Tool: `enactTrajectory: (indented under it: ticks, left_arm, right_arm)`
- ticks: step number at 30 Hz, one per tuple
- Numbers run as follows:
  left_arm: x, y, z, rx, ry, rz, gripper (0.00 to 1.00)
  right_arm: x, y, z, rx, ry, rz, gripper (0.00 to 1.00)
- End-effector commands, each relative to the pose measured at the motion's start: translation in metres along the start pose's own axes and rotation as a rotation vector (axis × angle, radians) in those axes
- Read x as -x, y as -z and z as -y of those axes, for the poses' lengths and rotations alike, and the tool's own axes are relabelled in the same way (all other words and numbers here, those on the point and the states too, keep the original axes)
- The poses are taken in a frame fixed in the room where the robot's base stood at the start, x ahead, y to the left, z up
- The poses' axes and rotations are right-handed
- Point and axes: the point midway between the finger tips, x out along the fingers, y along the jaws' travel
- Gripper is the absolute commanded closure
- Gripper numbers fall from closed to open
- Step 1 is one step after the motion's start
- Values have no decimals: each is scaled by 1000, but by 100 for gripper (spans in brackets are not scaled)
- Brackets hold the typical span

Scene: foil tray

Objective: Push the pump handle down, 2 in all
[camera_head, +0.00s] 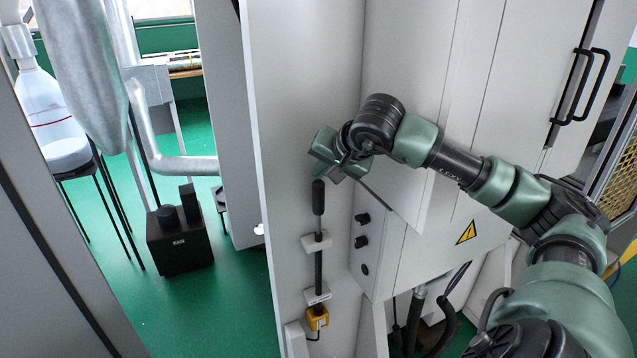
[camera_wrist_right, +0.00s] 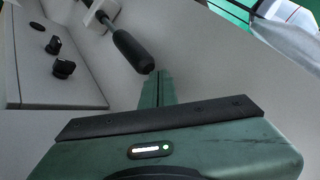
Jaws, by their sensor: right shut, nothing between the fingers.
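The pump handle (camera_head: 318,197) is a black grip on top of a dark upright rod. The rod runs down through white brackets on a grey panel, with a yellow box (camera_head: 317,319) at its lower end. My right gripper (camera_head: 322,172) is just above the handle's top, shut and empty. In the right wrist view the black handle (camera_wrist_right: 133,50) points toward the closed green fingers (camera_wrist_right: 157,88). Its end is very near the fingertips; I cannot tell whether they touch. My left gripper is not in view.
A grey cabinet (camera_head: 410,60) with black knobs (camera_head: 361,241) and a yellow warning sign (camera_head: 466,232) stands right of the handle. A narrow panel edge lies on the left.

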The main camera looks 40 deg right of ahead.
Motion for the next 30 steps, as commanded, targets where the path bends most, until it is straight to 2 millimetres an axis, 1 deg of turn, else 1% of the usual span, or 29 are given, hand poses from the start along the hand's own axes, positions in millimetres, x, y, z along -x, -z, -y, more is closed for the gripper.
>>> enactTrajectory:
  ticks: [30]
  left_arm:
    - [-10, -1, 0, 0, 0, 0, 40]
  right_arm:
    - [-8, -6, -6, 0, -1, 2, 100]
